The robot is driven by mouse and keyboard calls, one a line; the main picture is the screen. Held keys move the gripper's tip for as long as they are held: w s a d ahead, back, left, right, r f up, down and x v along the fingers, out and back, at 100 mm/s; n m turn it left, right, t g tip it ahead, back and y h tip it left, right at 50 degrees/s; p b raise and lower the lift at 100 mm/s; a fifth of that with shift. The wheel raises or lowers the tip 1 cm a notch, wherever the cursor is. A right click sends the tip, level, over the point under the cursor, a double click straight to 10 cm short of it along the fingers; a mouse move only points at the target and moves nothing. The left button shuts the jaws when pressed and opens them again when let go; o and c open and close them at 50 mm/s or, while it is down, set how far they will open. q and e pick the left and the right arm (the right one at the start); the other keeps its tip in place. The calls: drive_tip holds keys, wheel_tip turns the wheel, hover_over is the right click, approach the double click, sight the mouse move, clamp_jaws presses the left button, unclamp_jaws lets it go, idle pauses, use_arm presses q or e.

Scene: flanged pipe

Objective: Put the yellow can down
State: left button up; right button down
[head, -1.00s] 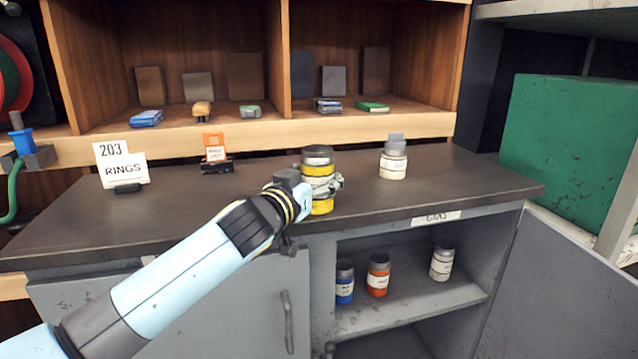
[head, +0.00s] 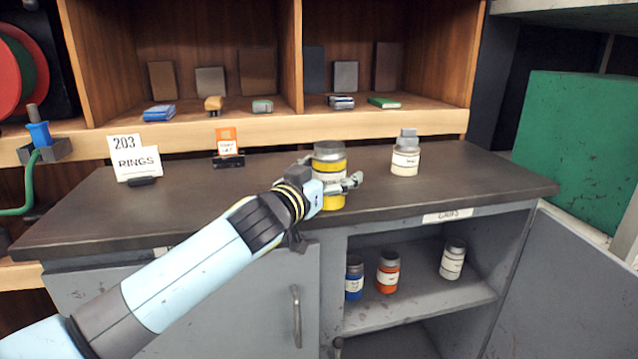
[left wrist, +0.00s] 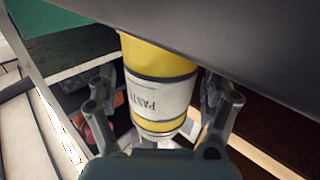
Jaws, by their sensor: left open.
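The yellow can (head: 329,162) has a grey lid and a pale label band. It stands upright on the dark counter top (head: 240,190), near the front edge. In the left wrist view the can (left wrist: 160,62) appears upside down, with its label reading PASTE. My left gripper (head: 334,176) is open around the can, with one finger on each side. The left wrist view shows the fingers spread, with a gap on both sides of the can. My right gripper is not in view.
A white jar (head: 405,158) stands to the right on the counter. A RINGS sign (head: 136,163) and a small orange card (head: 226,142) stand to the left. Blue (head: 354,283), orange (head: 388,275) and white (head: 452,262) cans sit on the shelf below. The counter between can and jar is clear.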

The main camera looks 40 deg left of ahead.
sight(318, 176)
use_arm(q)
drive_tip(key=s+b, duration=0.1)
drive_tip(key=s, duration=0.2)
drive_tip(key=s+d+b, duration=0.1)
drive_tip(key=s, duration=0.2)
drive_tip(key=s+b, duration=0.1)
drive_tip(key=s, duration=0.2)
drive_tip(key=shift+s+d+f, duration=0.25)
drive_tip(key=shift+d+f, duration=0.05)
drive_tip(key=shift+f, duration=0.05)
drive_tip(key=shift+m+h, duration=0.3)
drive_tip(key=shift+h, duration=0.1)
drive_tip(key=w+p, duration=0.1)
drive_tip(key=w+a+r+p, duration=0.1)
drive_tip(key=p, duration=0.1)
drive_tip(key=w+p, duration=0.1)
drive_tip(key=p, duration=0.1)
drive_tip(key=shift+w+a+r, duration=0.3)
drive_tip(key=shift+w+r, duration=0.05)
drive_tip(key=shift+w, duration=0.05)
drive_tip(key=shift+w+a+f+p, duration=0.15)
drive_tip(key=shift+w+p, duration=0.25)
drive_tip(key=shift+w, duration=0.2)
drive_tip(key=w, duration=0.1)
drive_tip(key=w+p, duration=0.1)
drive_tip(key=w, duration=0.3)
drive_tip(key=shift+f+p, duration=0.25)
drive_tip(key=shift+p, duration=0.05)
drive_tip(key=c, duration=1.7)
clamp_jaws()
